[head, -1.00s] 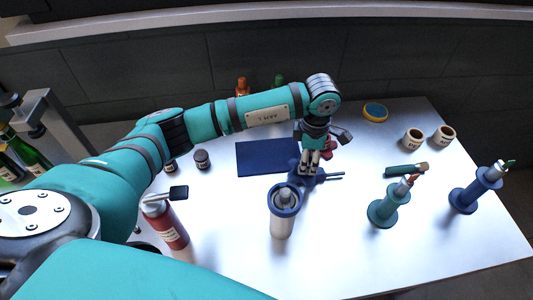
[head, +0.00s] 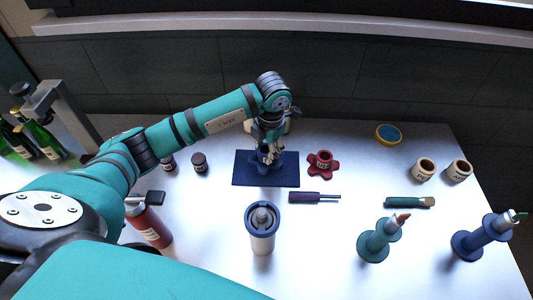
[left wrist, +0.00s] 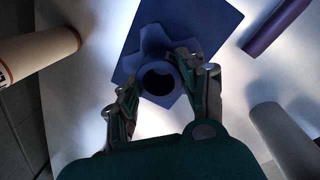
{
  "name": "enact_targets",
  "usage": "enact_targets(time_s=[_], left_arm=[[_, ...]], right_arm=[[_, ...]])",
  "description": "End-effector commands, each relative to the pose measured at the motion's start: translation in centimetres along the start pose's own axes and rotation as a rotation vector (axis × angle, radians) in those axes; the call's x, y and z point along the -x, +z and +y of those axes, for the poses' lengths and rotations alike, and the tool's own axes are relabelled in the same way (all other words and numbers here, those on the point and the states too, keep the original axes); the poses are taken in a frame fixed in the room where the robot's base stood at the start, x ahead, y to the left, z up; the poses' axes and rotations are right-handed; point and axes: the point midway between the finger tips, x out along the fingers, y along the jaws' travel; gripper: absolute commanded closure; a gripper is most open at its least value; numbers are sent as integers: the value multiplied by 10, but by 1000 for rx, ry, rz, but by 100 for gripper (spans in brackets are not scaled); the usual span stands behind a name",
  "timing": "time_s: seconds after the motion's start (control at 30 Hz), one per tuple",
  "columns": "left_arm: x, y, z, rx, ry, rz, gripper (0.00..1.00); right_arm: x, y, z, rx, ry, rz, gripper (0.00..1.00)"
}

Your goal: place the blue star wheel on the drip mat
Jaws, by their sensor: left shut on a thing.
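The blue star wheel (head: 262,165) is over the dark blue drip mat (head: 242,178) in the head view, near the mat's middle. My left gripper (head: 268,149) is shut on the wheel's hub from above. In the left wrist view the star wheel (left wrist: 155,42) shows its lobes and round dark bore between the two fingers of the left gripper (left wrist: 160,95), with the mat (left wrist: 218,18) behind it. I cannot tell whether the wheel touches the mat. My right gripper is not in view.
A red star wheel (head: 323,163) lies right of the mat. A screwdriver (head: 308,197) lies just in front of it. A silver cylinder with a blue collar (head: 262,235) stands in front. Teal (head: 374,242) and blue (head: 472,240) tools stand at right. Two small dark jars (head: 199,162) stand left.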

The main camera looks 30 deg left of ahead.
Motion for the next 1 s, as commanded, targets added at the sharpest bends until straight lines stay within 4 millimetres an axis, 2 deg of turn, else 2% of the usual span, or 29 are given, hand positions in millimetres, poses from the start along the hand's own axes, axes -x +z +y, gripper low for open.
enact_targets(time_s=[0.2, 0.3, 0.57, 0.6, 0.73, 0.77, 1.0], left_arm=[[-28, -2, -4, 0, -1, 4, 100], [-31, -1, -4, -1, 0, 0, 100], [-35, -1, -4, -2, 0, 1, 100], [-34, -1, -4, -2, 0, 1, 55], [-33, -1, -4, -2, -1, 1, 38], [-33, -1, -4, -2, -1, 1, 36], [-32, -1, -4, -2, -1, 2, 36]], right_arm=[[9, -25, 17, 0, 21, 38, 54], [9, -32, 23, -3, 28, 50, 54], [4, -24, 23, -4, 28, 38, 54], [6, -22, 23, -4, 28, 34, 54], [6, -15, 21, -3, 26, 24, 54], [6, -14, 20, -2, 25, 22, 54], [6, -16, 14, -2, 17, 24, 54]])
